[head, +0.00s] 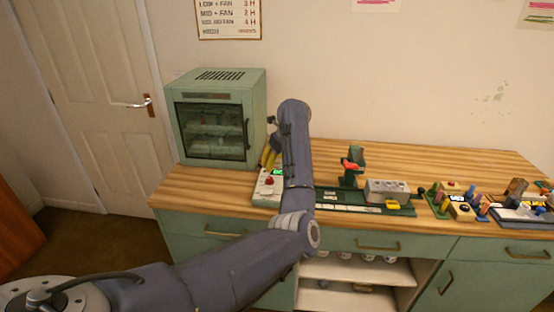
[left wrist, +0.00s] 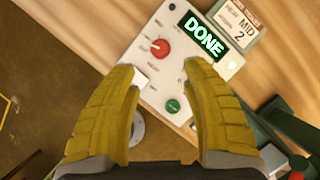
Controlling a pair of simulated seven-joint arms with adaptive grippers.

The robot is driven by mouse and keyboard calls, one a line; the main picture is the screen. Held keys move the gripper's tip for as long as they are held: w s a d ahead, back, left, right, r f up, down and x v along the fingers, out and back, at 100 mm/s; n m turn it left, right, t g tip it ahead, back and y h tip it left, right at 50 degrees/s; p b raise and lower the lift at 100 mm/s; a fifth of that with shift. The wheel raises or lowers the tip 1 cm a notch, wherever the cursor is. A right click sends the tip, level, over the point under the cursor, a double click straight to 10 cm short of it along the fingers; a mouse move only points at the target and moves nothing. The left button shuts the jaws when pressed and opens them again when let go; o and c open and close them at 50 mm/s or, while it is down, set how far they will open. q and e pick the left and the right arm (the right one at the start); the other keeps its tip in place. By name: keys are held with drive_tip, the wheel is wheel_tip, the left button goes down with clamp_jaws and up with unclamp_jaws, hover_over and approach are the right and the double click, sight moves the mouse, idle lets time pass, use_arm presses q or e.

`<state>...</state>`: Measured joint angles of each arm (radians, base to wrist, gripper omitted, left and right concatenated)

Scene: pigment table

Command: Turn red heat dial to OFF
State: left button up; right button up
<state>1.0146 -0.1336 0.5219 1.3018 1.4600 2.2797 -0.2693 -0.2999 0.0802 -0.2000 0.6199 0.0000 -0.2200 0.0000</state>
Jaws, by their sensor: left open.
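The red heat dial (left wrist: 160,48) sits on a pale control panel (left wrist: 182,75), with a white pointer mark on it. The dial also shows in the head view (head: 269,181). The panel's display (left wrist: 204,38) reads DONE in green, and a green button (left wrist: 172,105) is lower on the panel. My left gripper (left wrist: 160,70) is open and empty, its yellow fingers on either side of the panel in the wrist view, with the dial just beyond the gap between the tips. In the head view the left gripper (head: 269,157) is partly hidden behind my arm.
A green oven-like cabinet (head: 218,118) stands left of the panel on the wooden counter (head: 430,155). A card (left wrist: 240,22) reading MID 2 lies beside the display. To the right are a green stand with a red part (head: 352,168), a grey box (head: 387,190) and several small coloured items.

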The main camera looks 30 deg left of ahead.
sight(270, 178)
use_arm(q)
drive_tip(key=shift+v, duration=1)
drive_tip(key=shift+r, duration=0.15)
drive_tip(key=d+r+m+t+h, duration=0.2)
drive_tip(key=d+r, duration=0.1)
drive_tip(key=r, duration=0.3)
drive_tip(key=a+f+m, duration=0.1)
drive_tip(key=a+f, duration=0.1)
drive_tip(key=f, duration=0.3)
drive_tip(key=w+a+f+m, duration=0.1)
drive_tip(key=a+f, duration=0.1)
drive_tip(key=f, duration=0.4)
drive_tip(key=a+f+m, duration=0.1)
drive_tip(key=a+f, duration=0.2)
drive_tip(key=f, duration=0.3)
drive_tip(key=shift+w+f+y, duration=0.2)
drive_tip(key=shift+y, duration=0.2)
